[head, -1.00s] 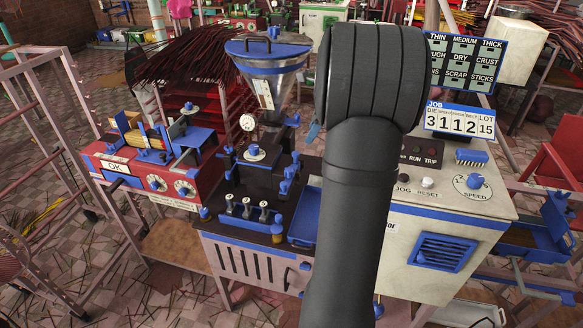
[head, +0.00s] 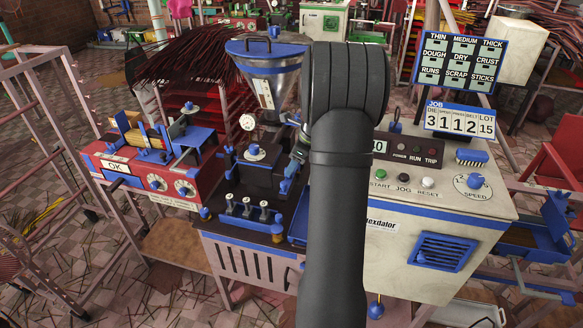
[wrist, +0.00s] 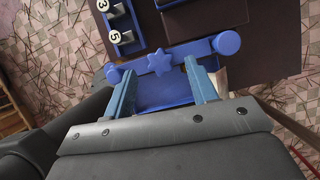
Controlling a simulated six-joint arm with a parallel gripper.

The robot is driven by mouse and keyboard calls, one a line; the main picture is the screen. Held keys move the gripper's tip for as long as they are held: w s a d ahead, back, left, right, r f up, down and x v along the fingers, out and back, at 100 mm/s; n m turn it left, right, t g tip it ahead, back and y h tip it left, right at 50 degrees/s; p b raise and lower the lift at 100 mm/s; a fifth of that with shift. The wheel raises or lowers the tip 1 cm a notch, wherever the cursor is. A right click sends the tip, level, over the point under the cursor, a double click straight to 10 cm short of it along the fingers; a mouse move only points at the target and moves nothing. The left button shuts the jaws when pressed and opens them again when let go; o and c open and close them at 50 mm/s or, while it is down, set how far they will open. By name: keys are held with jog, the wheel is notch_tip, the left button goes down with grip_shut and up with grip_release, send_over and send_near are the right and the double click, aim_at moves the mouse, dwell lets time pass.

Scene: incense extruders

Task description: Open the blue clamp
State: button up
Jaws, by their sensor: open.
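In the wrist view, a blue bar with rounded ends and a star-shaped knob, which looks like the blue clamp (wrist: 159,63), lies across a blue block on the dark machine top. My gripper (wrist: 160,67) is open, with its two blue-grey fingers apart. The fingertips reach the bar, one on each side of the star knob. I cannot tell whether they touch it. Nothing is held between the fingers. In the head view, my arm hides much of this area, and the clamp cannot be made out clearly.
In the head view, a steel hopper with blue lid (head: 270,75) stands behind the work area. A white control box (head: 385,225) is to the right, and a red machine (head: 130,165) to the left.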

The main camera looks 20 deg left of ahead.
jog(key=shift+x, duration=1.3)
grip_shut()
jog(key=shift+n, duration=0.3)
jog(key=n, duration=0.2)
jog(key=n+g, duration=0.1)
jog(key=n, duration=0.1)
jog(key=shift+w+g, duration=0.2)
jog(key=shift+g, duration=0.1)
jog(key=shift+w+n+g+h, duration=0.1)
jog(key=shift+n+g+h, duration=0.55)
jog(key=shift+n, duration=1.25)
jog(key=shift+r, duration=0.1)
